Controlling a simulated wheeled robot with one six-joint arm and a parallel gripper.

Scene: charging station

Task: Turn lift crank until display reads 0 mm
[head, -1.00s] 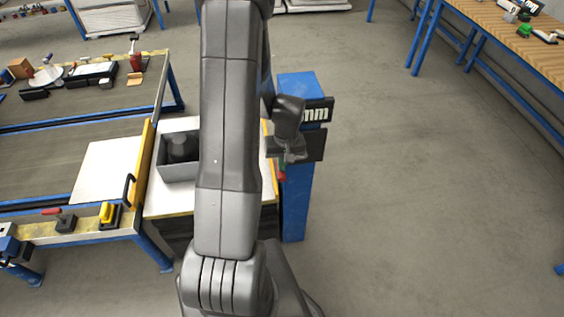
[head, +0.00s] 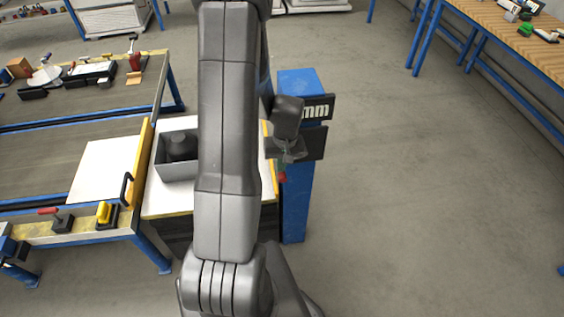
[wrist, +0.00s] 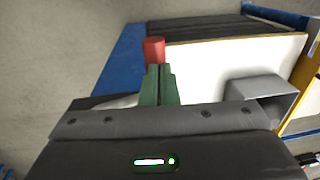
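The lift post (head: 297,200) is blue and stands right of the lift table. The crank's red handle (head: 282,177) shows just below my gripper (head: 284,160) in the head view. In the wrist view the red handle (wrist: 153,50) lies directly beyond the green fingertips of my gripper (wrist: 160,68), slightly left of their middle. The fingers are close together with nothing visible between them. They look in contact with the handle or very near it; I cannot tell which. The crank arm is hidden.
The white-topped lift table (head: 158,205) holds a grey bin (head: 178,172) with a dark object inside. A workbench (head: 110,130) with tools stands left. A wooden-topped table (head: 510,45) is at the upper right. Floor right of the post is clear.

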